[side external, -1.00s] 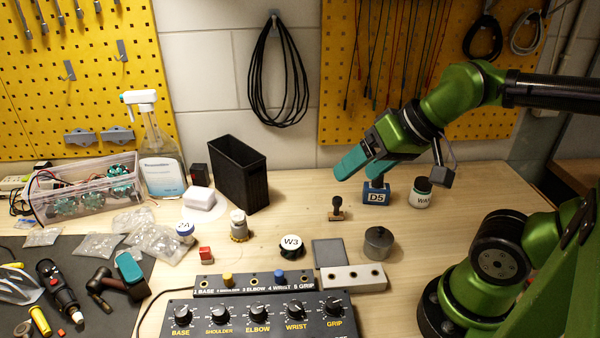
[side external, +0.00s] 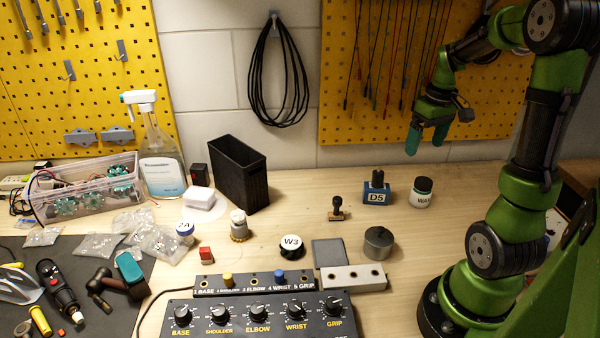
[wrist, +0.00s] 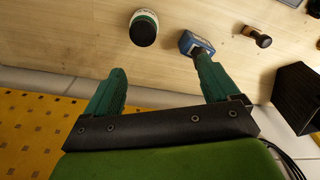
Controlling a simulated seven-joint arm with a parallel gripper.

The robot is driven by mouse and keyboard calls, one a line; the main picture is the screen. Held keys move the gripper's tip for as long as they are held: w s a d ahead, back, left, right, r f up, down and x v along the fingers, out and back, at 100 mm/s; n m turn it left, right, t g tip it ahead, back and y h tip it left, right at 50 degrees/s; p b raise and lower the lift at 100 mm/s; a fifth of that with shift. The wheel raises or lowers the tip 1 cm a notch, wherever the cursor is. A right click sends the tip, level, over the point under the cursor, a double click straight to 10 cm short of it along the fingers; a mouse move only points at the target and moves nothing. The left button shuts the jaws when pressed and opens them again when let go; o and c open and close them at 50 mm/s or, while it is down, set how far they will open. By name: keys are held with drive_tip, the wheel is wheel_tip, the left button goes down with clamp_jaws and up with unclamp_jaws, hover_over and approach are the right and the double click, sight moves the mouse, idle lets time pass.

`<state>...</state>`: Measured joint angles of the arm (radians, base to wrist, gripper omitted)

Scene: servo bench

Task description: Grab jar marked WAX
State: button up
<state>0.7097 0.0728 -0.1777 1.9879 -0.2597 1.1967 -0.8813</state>
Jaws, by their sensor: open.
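The jar marked WAX (side external: 421,193) is a small white jar with a dark lid and a partly readable label. It stands upright on the bench, right of the blue D5 block (side external: 377,191). In the wrist view the jar (wrist: 144,27) lies beyond and between my fingertips, apart from both. My gripper (side external: 427,140) is open and empty, with green fingers pointing down, above and behind the jar near the pegboard. In the wrist view my gripper (wrist: 160,78) has its fingers spread wide, and the D5 block (wrist: 195,44) is close to the right fingertip in the picture.
A small stamp (side external: 338,208) stands left of the D5 block. A grey cylinder (side external: 379,242) and a white block with holes (side external: 352,278) lie nearer the front. A black bin (side external: 239,174) stands to the left. The bench right of the jar is clear up to my arm.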

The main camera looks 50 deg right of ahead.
drive_tip(key=s+d+n, duration=0.1)
drive_tip(key=d+n, duration=0.1)
drive_tip(key=d, duration=0.1)
drive_tip(key=n, duration=0.2)
approach(421, 191)
drive_tip(key=shift+g, duration=0.4)
drive_tip(key=d+f, duration=0.1)
drive_tip(key=f, duration=0.3)
drive_tip(key=w+d+f, duration=0.1)
drive_tip(key=f, duration=0.1)
drive_tip(key=shift+w+d+f, duration=0.1)
drive_tip(key=shift+d+f, duration=0.1)
drive_tip(key=shift+d, duration=0.15)
drive_tip(key=shift+a+f, duration=0.15)
drive_tip(key=shift+f, duration=1.2)
drive_tip(key=shift+a+f, duration=0.1)
drive_tip(key=shift+f, duration=1.25)
drive_tip(key=shift+c, duration=0.3)
drive_tip(key=shift+r, duration=0.1)
drive_tip(key=c, duration=1.2)
